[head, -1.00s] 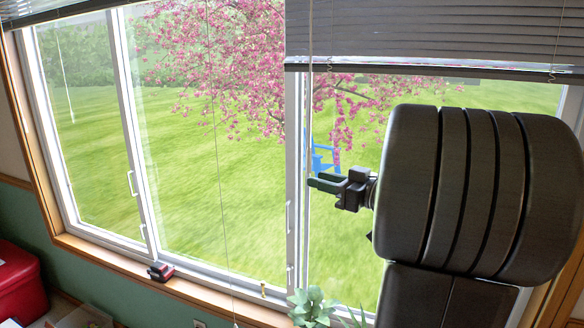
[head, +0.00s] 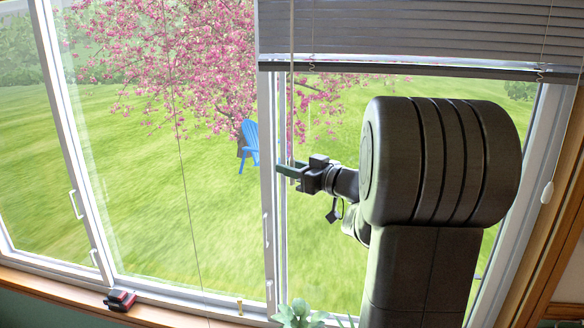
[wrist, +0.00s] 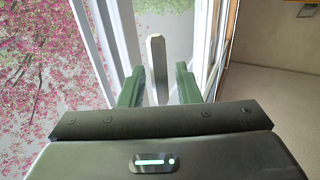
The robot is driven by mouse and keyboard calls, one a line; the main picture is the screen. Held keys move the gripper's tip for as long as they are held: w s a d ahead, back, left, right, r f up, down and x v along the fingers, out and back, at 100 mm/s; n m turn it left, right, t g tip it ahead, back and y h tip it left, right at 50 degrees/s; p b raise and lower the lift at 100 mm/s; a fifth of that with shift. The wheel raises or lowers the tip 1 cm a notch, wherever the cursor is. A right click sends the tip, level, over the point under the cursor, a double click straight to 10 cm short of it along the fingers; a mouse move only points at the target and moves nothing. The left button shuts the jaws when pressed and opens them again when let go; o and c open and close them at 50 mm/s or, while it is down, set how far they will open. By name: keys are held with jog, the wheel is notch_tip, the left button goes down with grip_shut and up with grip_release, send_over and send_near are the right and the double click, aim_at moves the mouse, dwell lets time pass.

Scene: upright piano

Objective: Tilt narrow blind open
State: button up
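The narrow blind (head: 400,34) hangs at the upper right in the head view, its grey slats above a dark bottom rail. A thin pale tilt wand (head: 291,90) hangs from its left side down to my gripper (head: 284,169). In the wrist view, a pale upright bar (wrist: 157,60), which looks like the wand, stands between the two green fingers. The fingers are apart, and a gap shows on each side of the bar. The head view does not show the gap between the fingers clearly.
The window frame post (head: 268,190) stands close to the left of my gripper. A plant (head: 298,315) is below on the sill. A small red and black object (head: 120,300) sits farther left on the sill. A thin cord (head: 180,150) hangs before the wide pane.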

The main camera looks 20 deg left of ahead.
grip_shut()
